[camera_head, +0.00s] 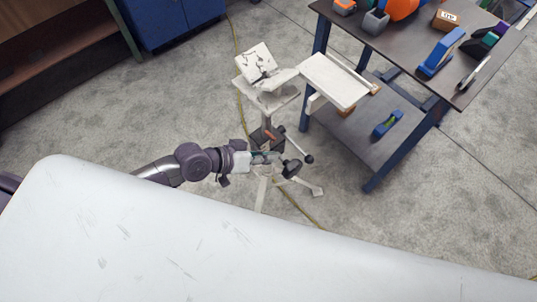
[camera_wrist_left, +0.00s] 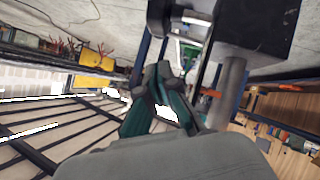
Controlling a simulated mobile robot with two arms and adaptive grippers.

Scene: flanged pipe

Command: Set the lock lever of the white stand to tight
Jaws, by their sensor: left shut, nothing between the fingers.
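The white stand (camera_head: 268,98) is upright on the floor, with a tilted top and splayed legs. A dark clamp block (camera_head: 262,137) sits on its column; the block also shows in the left wrist view (camera_wrist_left: 262,28). Dark levers with black knobs stick out near it, one knob (camera_head: 309,159) to the right and a larger one (camera_head: 291,168) lower, by the fingers. I cannot tell which is the lock lever or its setting. My left gripper (camera_head: 277,158) is shut and empty beside the column below the block. In the left wrist view its fingertips (camera_wrist_left: 163,75) point toward a dark knob and rod.
A dark-topped workbench (camera_head: 420,50) with blue legs and several tools stands at the right. A blue cabinet (camera_head: 170,20) is at the back left. A large white surface (camera_head: 200,250) fills the foreground. A yellow cable (camera_head: 238,95) runs along the floor by the stand.

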